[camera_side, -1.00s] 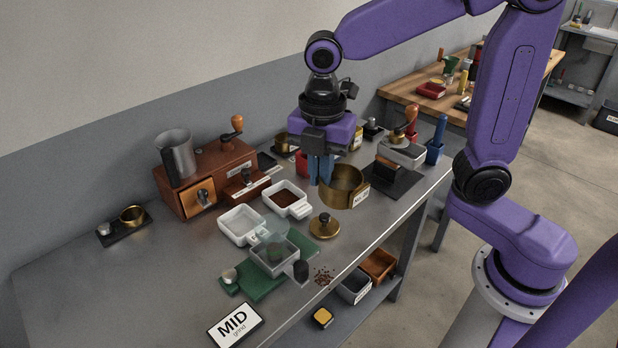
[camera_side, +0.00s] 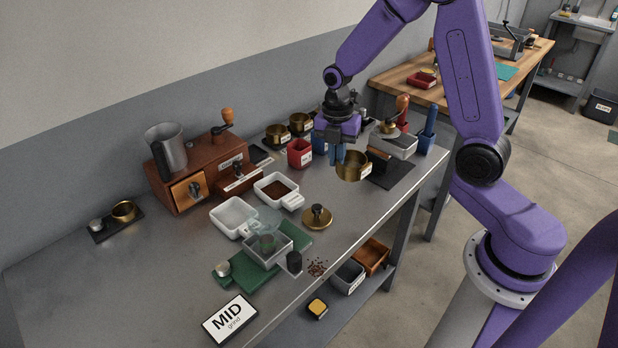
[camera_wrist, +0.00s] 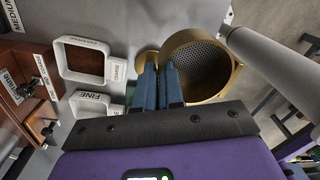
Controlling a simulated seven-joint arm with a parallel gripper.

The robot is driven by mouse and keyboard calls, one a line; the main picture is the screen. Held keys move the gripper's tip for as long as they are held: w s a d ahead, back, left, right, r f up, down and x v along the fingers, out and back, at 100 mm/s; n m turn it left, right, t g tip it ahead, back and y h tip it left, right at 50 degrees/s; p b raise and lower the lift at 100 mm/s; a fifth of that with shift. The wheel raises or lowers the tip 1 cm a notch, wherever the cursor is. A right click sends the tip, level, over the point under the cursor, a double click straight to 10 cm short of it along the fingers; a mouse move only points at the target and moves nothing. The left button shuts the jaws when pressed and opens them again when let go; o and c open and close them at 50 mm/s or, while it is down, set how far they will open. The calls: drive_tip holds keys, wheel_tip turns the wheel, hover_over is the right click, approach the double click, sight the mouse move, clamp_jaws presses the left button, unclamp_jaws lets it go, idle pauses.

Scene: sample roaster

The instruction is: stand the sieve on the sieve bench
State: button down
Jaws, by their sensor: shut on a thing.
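A brass sieve (camera_side: 354,170) with a pale label hangs from my gripper (camera_side: 337,163) above the grey metal table. In the wrist view, the sieve (camera_wrist: 198,72) is round and roughly upright, with a mesh bottom showing inside. My gripper (camera_wrist: 170,84) has its blue fingers closed on the left side of the sieve, in that view. No fixture is clearly labelled as the sieve bench, so I cannot tell which one it is. A dark flat base (camera_side: 393,178) with a stand lies just right of the sieve.
A red cup (camera_side: 299,154) and brass cups (camera_side: 277,136) stand behind, left of my gripper. White trays (camera_side: 233,218) and a brass lid (camera_side: 317,217) lie in front. The wooden grinder (camera_side: 190,182) is at left. The table's left front is mostly clear.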

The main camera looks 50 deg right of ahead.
drive_tip(key=w+f, duration=0.2)
drive_tip(key=w, duration=0.1)
drive_tip(key=w+f, duration=0.3)
drive_tip(key=w, duration=0.1)
drive_tip(key=w+f, duration=0.2)
drive_tip(key=w, duration=0.1)
drive_tip(key=shift+w+d+f, duration=0.15)
drive_tip(key=shift+d+f, duration=0.15)
drive_tip(key=shift+f, duration=0.05)
drive_tip(key=shift+w+f, duration=0.25)
drive_tip(key=shift+f, duration=0.1)
drive_tip(key=shift+w+f, duration=0.15)
drive_tip(key=shift+f, duration=1.5)
drive_tip(key=shift+f, duration=0.1)
drive_tip(key=c, duration=1.3)
unclamp_jaws()
drive_tip(key=shift+o, duration=0.2)
